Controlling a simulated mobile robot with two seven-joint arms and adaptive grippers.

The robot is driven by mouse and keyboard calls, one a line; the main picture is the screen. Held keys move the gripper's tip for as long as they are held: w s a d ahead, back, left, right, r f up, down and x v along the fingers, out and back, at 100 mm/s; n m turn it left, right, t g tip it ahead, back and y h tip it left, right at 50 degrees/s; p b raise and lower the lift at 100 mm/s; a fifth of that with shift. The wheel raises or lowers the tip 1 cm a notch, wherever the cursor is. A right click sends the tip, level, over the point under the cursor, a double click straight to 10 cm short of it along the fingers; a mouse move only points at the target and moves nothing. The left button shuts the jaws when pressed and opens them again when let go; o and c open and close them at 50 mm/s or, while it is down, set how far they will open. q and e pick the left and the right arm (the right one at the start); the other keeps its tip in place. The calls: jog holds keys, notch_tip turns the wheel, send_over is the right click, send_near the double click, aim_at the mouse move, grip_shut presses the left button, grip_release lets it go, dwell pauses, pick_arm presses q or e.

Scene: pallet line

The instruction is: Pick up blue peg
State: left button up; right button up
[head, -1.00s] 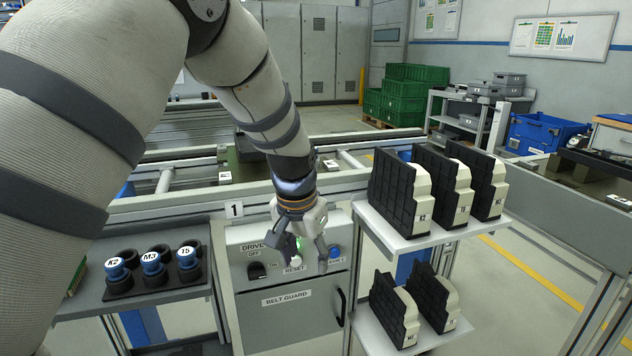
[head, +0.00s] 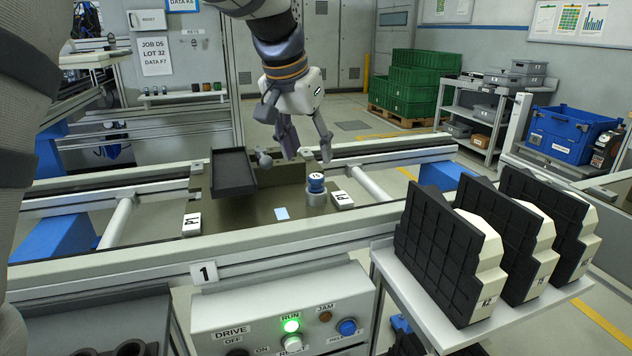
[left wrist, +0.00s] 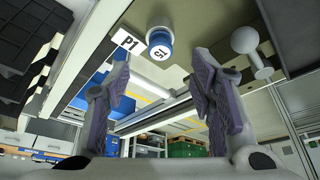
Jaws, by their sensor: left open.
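A blue peg (head: 316,188) with a white-labelled top stands upright in a grey round seat on the brown pallet (head: 265,212), beside the P1 label. The peg also shows at the top of the left wrist view (left wrist: 160,44). No contact with the peg is visible. My right gripper is not seen.
A grey ball-topped post (head: 265,159) and a dark tray (head: 233,175) stand on the pallet left of the peg. The conveyor's front rail (head: 130,270) and the drive panel (head: 250,312) lie nearer. Black-and-cream blocks (head: 450,255) stand on a shelf at right.

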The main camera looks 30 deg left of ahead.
aim_at(316, 176)
pick_arm(q)
jog(key=x, duration=0.7)
jog(key=shift+w, duration=0.15)
grip_shut()
